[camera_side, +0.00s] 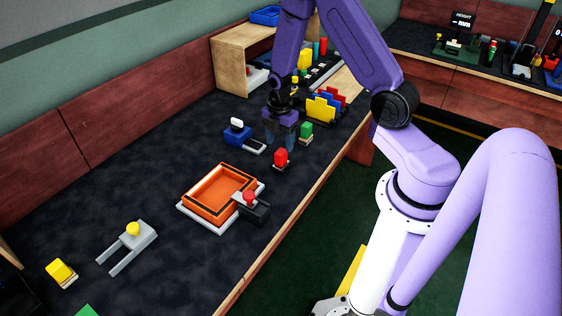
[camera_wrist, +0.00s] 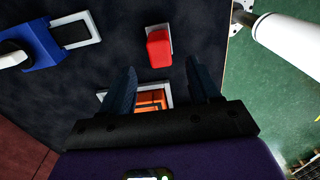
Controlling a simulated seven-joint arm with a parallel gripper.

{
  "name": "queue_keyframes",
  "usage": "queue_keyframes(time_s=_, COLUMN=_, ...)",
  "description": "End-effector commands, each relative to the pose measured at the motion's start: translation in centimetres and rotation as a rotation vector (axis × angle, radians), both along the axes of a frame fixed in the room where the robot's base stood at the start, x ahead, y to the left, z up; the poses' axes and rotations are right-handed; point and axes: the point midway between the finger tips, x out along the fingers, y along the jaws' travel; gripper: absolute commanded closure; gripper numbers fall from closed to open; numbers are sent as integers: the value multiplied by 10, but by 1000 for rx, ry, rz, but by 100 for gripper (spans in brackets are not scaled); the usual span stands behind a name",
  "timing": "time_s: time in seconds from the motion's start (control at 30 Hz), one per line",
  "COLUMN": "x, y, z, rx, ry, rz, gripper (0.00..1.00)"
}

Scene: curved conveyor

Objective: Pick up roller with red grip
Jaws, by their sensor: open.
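A small item with a red grip (camera_side: 281,156) stands on the dark table near the front edge, and I take it to be the roller. In the wrist view the red grip (camera_wrist: 159,48) shows as a red block with a pale part at its edge, just beyond my fingertips. My gripper (camera_side: 280,143) is open and empty, pointing down above and slightly behind it. In the wrist view my gripper's two fingers (camera_wrist: 161,68) are spread apart with nothing between them. The underside of the roller is hidden.
A blue tool with a white knob (camera_side: 237,133) and a similar item with a green grip (camera_side: 306,130) stand close by. An orange tray (camera_side: 190,201) lies nearer the camera, beside a dark tool with a red knob (camera_side: 250,198). A wooden shelf (camera_side: 229,70) stands behind.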

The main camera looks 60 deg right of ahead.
Motion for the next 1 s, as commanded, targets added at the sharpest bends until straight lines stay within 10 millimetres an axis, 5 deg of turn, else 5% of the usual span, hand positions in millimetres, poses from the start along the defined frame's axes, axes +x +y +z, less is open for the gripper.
queue_keyframes(time_s=0.67, x=-1, y=-5, z=-56, rx=0, ry=1, rz=0, gripper=38)
queue_keyframes(time_s=1.0, x=0, y=-5, z=-61, rx=0, ry=-1, rz=0, gripper=38)
